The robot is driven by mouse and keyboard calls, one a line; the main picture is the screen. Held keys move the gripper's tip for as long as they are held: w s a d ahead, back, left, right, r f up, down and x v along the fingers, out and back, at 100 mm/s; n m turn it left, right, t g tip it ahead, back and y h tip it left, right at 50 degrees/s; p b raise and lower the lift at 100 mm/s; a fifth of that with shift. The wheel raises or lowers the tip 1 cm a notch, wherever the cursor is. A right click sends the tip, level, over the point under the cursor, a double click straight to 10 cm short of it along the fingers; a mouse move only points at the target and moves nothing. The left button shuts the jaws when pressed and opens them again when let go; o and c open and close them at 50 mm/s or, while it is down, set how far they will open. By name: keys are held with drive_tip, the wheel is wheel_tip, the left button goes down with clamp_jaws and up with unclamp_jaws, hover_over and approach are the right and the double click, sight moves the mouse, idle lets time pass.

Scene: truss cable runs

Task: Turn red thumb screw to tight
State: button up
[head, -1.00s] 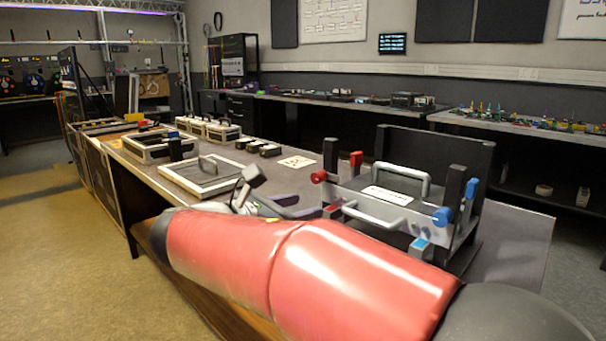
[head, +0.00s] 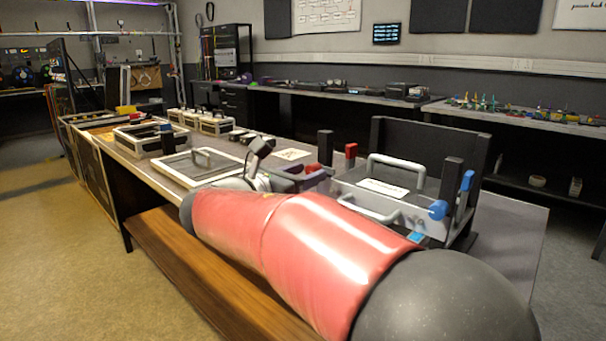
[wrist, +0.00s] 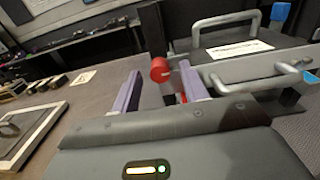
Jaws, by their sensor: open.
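The red thumb screw (wrist: 160,69) shows in the wrist view as a round red knob at the left end of the grey fixture (wrist: 250,72). In the head view the red thumb screw (head: 312,168) is small and partly hidden by my gripper. My gripper (wrist: 160,72) is open, with one purple finger on each side of the knob in the picture. I cannot tell whether either finger touches it. In the head view my gripper (head: 303,178) is at the fixture's left end. My red arm hides part of the fixture's front.
A blue knob (head: 438,210) is at the fixture's right end. Metal handles (head: 398,165) stand up from the fixture. A framed panel (head: 200,168) and several cases lie to the left on the bench.

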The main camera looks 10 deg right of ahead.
clamp_jaws()
drive_tip(key=shift+m, duration=0.3)
drive_tip(key=shift+m+b, duration=6.8)
drive_tip(key=shift+m, duration=1.8)
